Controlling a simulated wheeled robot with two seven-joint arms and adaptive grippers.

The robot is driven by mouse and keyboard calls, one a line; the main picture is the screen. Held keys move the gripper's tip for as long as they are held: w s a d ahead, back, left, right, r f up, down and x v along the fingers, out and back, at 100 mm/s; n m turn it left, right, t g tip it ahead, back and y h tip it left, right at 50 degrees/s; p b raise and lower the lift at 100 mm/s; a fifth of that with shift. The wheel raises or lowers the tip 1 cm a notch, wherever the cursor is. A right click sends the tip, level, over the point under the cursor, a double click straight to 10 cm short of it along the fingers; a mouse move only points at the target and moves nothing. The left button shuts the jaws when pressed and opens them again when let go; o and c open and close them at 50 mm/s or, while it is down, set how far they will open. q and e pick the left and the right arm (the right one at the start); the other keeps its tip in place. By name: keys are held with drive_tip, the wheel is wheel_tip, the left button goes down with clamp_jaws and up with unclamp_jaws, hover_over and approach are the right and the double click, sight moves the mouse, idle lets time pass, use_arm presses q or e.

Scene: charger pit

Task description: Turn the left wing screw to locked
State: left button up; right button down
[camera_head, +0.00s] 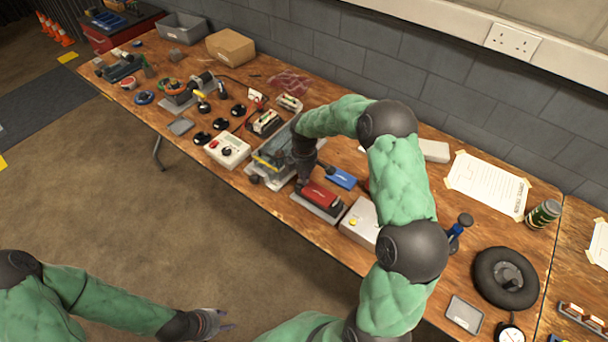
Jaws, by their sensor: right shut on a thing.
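My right gripper (302,178) reaches down among the devices in the middle of the bench, at the left end of a red block (322,194) on a grey base plate (318,210). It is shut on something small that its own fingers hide. I cannot make out the left wing screw or how it is turned; the arm and gripper cover much of this spot. My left gripper (224,319) is low in the picture, over the floor and well away from the bench. Its fingers look spread and empty.
A grey tray-like fixture (268,166) lies left of my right gripper, and a blue block (342,178) lies right of it. A white control box (227,150) and several black knobs stand further left.

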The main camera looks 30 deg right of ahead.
drive_tip(key=m, duration=0.3)
drive_tip(key=shift+m, duration=0.4)
drive_tip(key=shift+s+m, duration=0.15)
drive_tip(key=shift+m, duration=1.75)
drive_tip(key=c, duration=1.3)
unclamp_jaws()
wheel_tip(320, 180, up, 12)
